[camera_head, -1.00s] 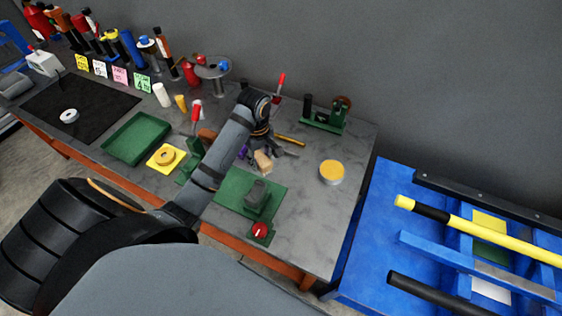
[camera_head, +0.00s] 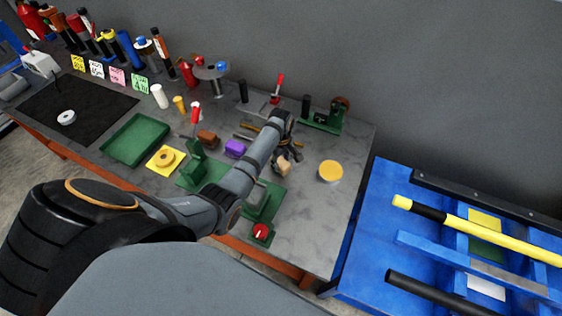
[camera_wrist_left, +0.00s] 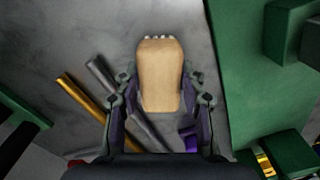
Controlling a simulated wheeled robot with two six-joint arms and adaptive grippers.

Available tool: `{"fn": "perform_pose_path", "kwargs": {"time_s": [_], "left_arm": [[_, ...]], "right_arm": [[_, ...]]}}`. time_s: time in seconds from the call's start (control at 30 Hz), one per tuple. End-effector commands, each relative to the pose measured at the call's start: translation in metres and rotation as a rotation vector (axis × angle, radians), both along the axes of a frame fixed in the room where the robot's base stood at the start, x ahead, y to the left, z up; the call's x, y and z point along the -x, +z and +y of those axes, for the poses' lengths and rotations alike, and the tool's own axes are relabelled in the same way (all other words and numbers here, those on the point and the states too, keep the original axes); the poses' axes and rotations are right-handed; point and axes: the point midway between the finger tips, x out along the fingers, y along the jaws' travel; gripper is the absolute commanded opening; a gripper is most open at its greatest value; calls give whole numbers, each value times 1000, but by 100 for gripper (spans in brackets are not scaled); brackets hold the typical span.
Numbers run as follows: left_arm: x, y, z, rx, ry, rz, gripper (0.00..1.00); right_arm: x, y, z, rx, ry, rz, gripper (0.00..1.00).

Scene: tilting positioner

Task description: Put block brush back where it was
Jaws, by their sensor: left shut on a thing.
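The block brush (camera_head: 284,169) has a tan wooden back, and a pale fringe of bristles shows at its far end in the left wrist view (camera_wrist_left: 160,80). My left gripper (camera_head: 287,157) is shut on the brush, with one finger on each side of it. It holds the brush over the grey tabletop, between the green positioner base and a round yellow-topped tin. I cannot tell whether the brush touches the table. My right gripper is not in view.
The green tilting positioner (camera_head: 256,201) stands close to my left arm. A purple block (camera_head: 235,148), a brown block (camera_head: 208,139) and rods lie behind. The yellow-topped tin (camera_head: 330,171) is to the right, with bare table around it. A blue cart (camera_head: 375,215) adjoins.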

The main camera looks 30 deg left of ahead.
Motion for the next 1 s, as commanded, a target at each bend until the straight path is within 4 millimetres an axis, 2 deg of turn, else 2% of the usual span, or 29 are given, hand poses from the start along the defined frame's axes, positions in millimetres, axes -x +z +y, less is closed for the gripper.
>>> {"fn": "perform_pose_path", "kwargs": {"time_s": [0.27,0.3,0.43,0.77,0.87,1.0], "left_arm": [[0,-3,0,0,0,0,6],[0,-2,0,0,0,0,45],[0,-2,0,0,0,0,62],[0,0,0,0,1,0,63],[-1,10,0,0,1,-3,63],[-2,41,0,-1,1,-6,63]], "right_arm": [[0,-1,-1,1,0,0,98],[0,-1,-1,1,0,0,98],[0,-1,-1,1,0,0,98],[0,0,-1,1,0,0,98],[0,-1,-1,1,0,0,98],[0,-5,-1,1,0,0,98]]}}
